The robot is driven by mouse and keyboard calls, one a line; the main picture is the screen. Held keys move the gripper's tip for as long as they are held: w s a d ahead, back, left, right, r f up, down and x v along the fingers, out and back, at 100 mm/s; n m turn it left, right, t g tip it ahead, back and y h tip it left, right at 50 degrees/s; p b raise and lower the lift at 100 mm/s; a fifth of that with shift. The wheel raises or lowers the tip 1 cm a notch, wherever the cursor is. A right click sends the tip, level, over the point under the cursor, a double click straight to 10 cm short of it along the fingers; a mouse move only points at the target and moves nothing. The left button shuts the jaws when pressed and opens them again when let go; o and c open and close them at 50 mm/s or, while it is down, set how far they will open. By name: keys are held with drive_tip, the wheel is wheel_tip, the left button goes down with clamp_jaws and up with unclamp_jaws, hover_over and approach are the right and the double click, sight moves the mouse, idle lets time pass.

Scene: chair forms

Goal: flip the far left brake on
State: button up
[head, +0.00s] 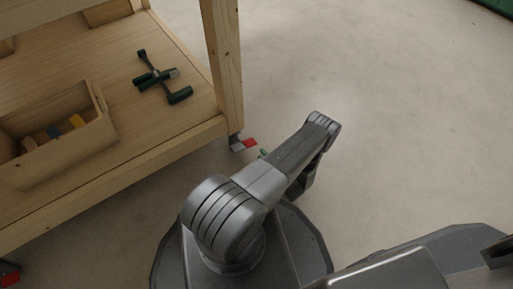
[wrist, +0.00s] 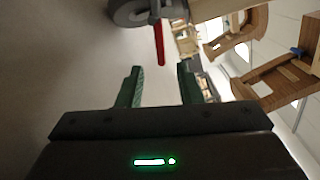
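A caster with a red brake lever (head: 249,142) sits at the foot of the wooden bench leg nearest my arm. In the wrist view the red brake lever (wrist: 159,42) points from the grey caster wheel (wrist: 130,12) toward the gap between my fingers. My gripper (wrist: 160,72) has its two green fingers apart, with nothing between them. The lever's end is just beyond the fingertips; I cannot tell if they touch. In the head view my arm hides most of the gripper. A second red brake lever (head: 10,278) shows at the lower left corner.
The wooden bench's lower shelf (head: 160,118) carries a wooden box (head: 70,150) and a dark green-handled clamp (head: 155,75). The bench leg (head: 222,60) rises beside the near caster. Wooden chairs (wrist: 280,85) stand at right in the wrist view. The floor (head: 400,110) right of the bench is clear.

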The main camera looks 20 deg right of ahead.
sight(254, 145)
drive_tip(key=shift+v, duration=2.3)
drive_tip(key=b+x, duration=0.1)
drive_tip(key=x, duration=1.3)
drive_tip(key=shift+b, duration=0.3)
drive_tip(key=shift+s, duration=0.1)
